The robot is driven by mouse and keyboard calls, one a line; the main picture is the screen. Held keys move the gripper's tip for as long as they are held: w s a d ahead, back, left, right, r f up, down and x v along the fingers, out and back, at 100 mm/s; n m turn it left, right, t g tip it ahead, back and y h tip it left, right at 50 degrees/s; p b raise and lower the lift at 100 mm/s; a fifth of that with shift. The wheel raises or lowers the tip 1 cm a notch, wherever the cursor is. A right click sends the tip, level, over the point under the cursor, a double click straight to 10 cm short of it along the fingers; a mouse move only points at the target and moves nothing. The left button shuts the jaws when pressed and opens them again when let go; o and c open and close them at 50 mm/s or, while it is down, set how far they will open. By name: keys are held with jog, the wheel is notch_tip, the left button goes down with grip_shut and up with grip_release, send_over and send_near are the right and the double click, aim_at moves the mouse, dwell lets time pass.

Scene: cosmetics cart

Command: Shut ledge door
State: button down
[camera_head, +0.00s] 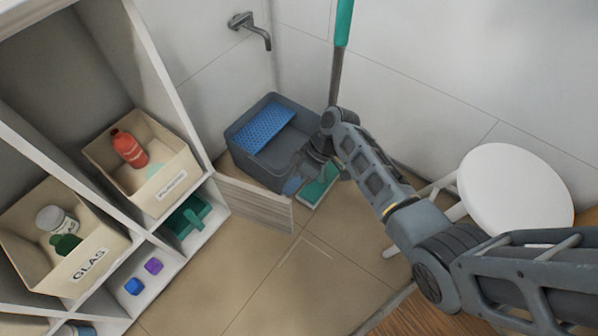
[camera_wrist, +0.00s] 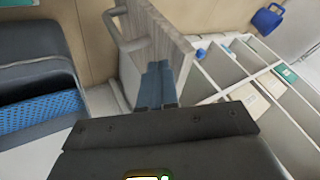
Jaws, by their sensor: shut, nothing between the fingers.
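The ledge door (camera_head: 254,203) is a pale wood-grain panel in the head view. It stands open, sticking out from the shelf's lower right edge over the tiled floor. In the wrist view the door (camera_wrist: 160,32) shows a pale bar handle (camera_wrist: 124,35) on its left side. My gripper (camera_head: 292,186) is just behind the door's free end in the head view. In the wrist view my gripper (camera_wrist: 158,70) is shut and empty, its fingertips close to the door's lower part. I cannot tell whether they touch it.
The white shelf (camera_head: 150,45) at left holds a bin with a red bottle (camera_head: 129,148) and a bin marked GLAS (camera_head: 88,265). A grey bucket (camera_head: 270,160) with a blue grid and a mop (camera_head: 338,60) stand behind my gripper. A white stool (camera_head: 515,190) is at right.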

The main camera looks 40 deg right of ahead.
jog(key=shift+s+a, duration=0.25)
jog(key=shift+a, duration=0.15)
